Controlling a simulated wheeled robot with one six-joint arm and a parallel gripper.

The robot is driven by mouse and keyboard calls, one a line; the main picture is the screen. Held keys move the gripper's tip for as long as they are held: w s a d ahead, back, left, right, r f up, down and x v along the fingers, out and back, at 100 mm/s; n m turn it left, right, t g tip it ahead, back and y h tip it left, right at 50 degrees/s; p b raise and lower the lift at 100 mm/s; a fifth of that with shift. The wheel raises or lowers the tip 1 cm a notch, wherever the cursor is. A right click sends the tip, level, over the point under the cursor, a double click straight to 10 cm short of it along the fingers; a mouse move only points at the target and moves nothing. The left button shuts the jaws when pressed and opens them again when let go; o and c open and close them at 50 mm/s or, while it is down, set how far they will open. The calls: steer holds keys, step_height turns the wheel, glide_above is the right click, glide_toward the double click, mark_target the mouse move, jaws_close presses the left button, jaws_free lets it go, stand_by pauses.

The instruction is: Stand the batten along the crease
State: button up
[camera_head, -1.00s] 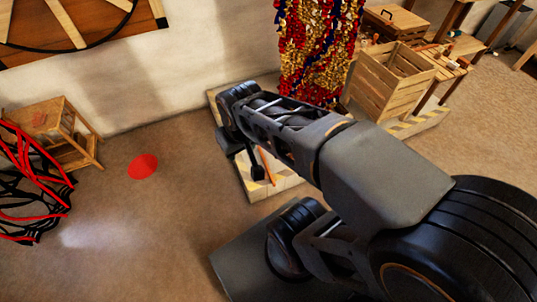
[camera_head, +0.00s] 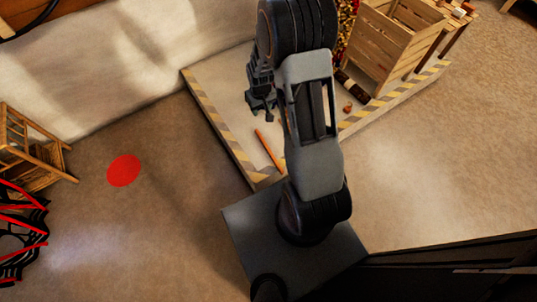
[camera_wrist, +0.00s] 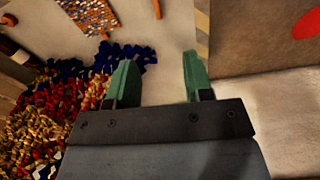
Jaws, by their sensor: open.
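A thin orange stick (camera_head: 268,150), which looks like the batten, lies on the pale platform (camera_head: 220,95) near its striped front-left edge. Part of an orange stick (camera_wrist: 157,9) also shows at the top of the wrist view, beyond my fingertips. My gripper (camera_head: 262,102) is over the platform, behind the stick in the head view. In the wrist view, its two green fingers (camera_wrist: 158,75) are apart with nothing between them. The multicoloured rag weaving (camera_wrist: 60,115) fills the lower left there, with dark blue tufts near the left finger. I cannot make out a crease.
A wooden crate (camera_head: 398,40) stands at the platform's back right, with a dark cylinder (camera_head: 353,87) beside it. A patterned panel (camera_wrist: 90,14) shows in the wrist view. A red floor disc (camera_head: 124,170) and a wooden stand (camera_head: 25,150) are at left. Floor between disc and platform is clear.

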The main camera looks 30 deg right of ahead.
steer(key=g+b, duration=0.1)
steer(key=b, duration=0.5)
glide_above(269, 149)
steer(key=f, duration=2.8)
steer(key=shift+s+a+f, duration=0.1)
steer(key=shift+a+f, duration=0.1)
steer(key=shift+d+f+b, duration=0.1)
steer(key=shift+f+b, duration=1.4)
steer(key=shift+f, duration=1.4)
jaws_close()
